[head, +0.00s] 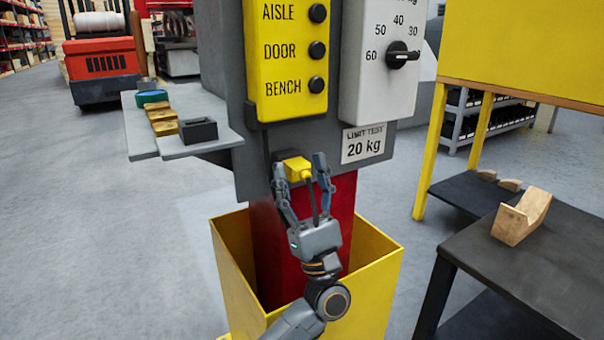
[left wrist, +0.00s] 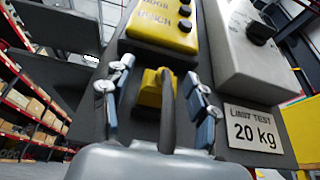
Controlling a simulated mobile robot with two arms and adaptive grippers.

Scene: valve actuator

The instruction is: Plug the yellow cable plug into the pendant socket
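The yellow cable plug (head: 297,169) is at the lower edge of the grey panel, below the yellow button pendant (head: 287,60). It sits against a dark grey block (head: 284,155), which looks like the socket; the plug hides the joint, so I cannot tell how deep it sits. A dark cable (left wrist: 168,112) runs from the plug back toward my left gripper. My left gripper (head: 300,168) is open, with one finger on each side of the plug. In the left wrist view, gaps show between the plug (left wrist: 151,88) and both fingers. My right gripper is not in view.
A yellow open-topped bin (head: 372,285) stands below, around a red column. A grey shelf (head: 190,145) with small blocks is at left. A dark table (head: 540,265) with a wooden piece (head: 521,217) is at right. A 20 kg label (head: 364,143) is beside the plug.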

